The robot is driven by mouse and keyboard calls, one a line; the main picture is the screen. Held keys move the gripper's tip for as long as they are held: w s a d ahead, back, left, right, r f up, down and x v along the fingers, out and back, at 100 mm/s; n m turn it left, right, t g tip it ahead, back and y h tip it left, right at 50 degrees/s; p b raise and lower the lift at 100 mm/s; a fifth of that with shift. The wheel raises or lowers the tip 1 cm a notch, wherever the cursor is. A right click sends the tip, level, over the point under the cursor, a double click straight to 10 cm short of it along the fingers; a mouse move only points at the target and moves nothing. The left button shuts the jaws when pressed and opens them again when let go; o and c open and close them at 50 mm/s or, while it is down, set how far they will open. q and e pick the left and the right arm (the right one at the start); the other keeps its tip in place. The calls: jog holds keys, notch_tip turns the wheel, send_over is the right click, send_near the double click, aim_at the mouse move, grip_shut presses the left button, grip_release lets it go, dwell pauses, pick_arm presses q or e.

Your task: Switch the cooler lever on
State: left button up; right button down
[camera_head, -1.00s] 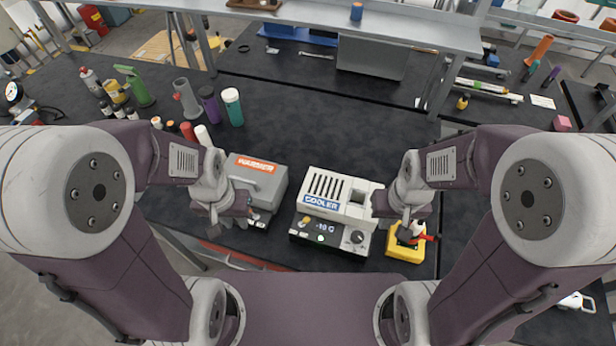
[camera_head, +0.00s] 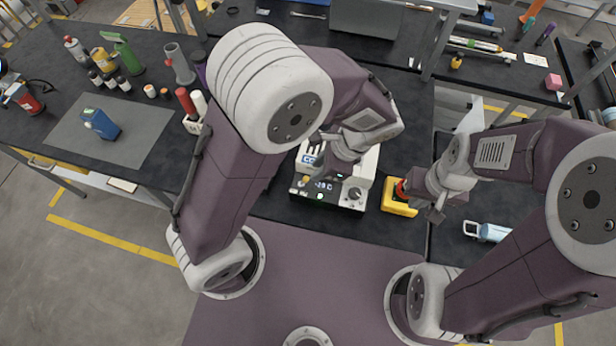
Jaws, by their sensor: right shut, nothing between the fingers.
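The cooler (camera_head: 367,171) is a white box with a blue label and a dark front panel, at the middle of the table's front edge. The panel carries a lit display, a small green light (camera_head: 320,196) and a dark round knob (camera_head: 355,193). A small yellowish lever (camera_head: 304,181) is at the panel's left end. My left arm reaches over the cooler, and its gripper (camera_head: 326,181) is low over the panel, close to the lever; its fingers are too small and hidden to read. My right gripper (camera_head: 436,214) is shut and empty, right of the yellow box.
A yellow box (camera_head: 398,197) with a red part stands right of the cooler. My left arm hides the warmer. A blue object (camera_head: 100,124) lies on a grey mat (camera_head: 145,143) at the left. A pale-blue clamp-like object (camera_head: 487,231) lies at the right. Bottles stand at the back left.

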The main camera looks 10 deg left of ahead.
aim_at(307, 178)
pick_arm(q)
jog(key=x, duration=0.8)
jog(key=shift+a+f, duration=0.2)
jog(key=shift+f, duration=0.1)
